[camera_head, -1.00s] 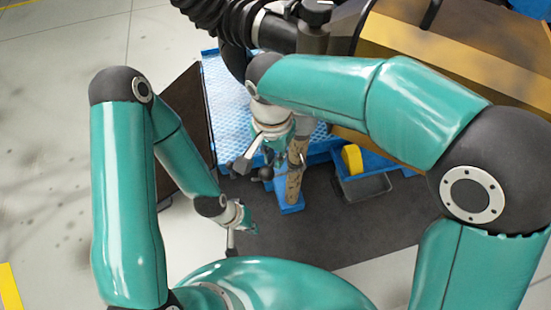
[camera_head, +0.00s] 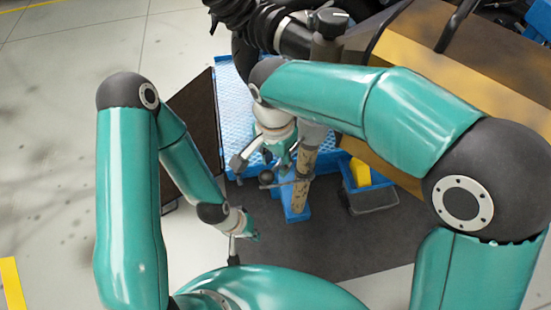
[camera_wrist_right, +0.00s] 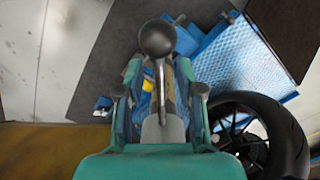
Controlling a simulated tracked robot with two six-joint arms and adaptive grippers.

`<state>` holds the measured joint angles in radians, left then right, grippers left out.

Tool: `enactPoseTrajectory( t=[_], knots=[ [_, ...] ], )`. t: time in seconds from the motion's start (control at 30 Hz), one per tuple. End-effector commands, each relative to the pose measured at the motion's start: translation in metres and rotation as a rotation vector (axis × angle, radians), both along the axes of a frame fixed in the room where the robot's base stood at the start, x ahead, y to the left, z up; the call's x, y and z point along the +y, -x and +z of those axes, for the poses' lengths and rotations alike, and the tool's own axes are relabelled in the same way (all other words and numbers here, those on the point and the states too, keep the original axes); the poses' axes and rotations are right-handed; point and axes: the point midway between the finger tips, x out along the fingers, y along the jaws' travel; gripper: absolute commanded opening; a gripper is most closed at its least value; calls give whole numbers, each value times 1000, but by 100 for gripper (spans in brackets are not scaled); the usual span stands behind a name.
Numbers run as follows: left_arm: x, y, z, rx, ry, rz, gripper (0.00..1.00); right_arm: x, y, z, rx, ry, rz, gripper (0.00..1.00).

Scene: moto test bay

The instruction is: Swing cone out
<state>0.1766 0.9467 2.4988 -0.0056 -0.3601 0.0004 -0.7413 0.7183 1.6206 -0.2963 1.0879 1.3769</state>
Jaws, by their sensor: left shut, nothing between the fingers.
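No cone shape stands out clearly. A black ribbed hose (camera_head: 236,12) with a dark tubular end shows at the top of the head view. A ball-ended lever (camera_head: 266,177) sits beside a worn brown post (camera_head: 303,180). In the right wrist view the black ball (camera_wrist_right: 157,38) and its metal rod appear centred between the fingers. My right gripper (camera_wrist_right: 159,92) has its fingers apart on either side of the rod; contact is not clear. In the head view it hangs just above the ball. My left gripper (camera_head: 252,230) is shut and empty, low and left of the post.
A blue textured platform (camera_head: 234,110) lies behind the post. A grey-blue bin (camera_head: 370,195) holds something yellow (camera_head: 361,172). A tan bench (camera_head: 440,60) is at upper right. A black wheel (camera_wrist_right: 270,135) shows at lower right in the wrist view. Dark mat (camera_head: 345,240) is clear in front.

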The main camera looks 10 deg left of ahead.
Motion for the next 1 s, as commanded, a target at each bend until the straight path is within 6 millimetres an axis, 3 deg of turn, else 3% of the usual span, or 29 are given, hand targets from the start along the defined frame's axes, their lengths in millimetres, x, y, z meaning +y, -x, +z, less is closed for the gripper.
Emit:
enactPoseTrajectory(
  t=[0.37,0.8,1.0],
  knots=[
    [0,0,1,0,0,0,0,0,-2,9,-4,-1,-1,37],
    [0,0,0,0,0,0,0,2,-3,88,-4,-3,-1,37],
    [0,0,0,0,0,0,0,2,-2,113,-1,0,-1,37]
  ],
)
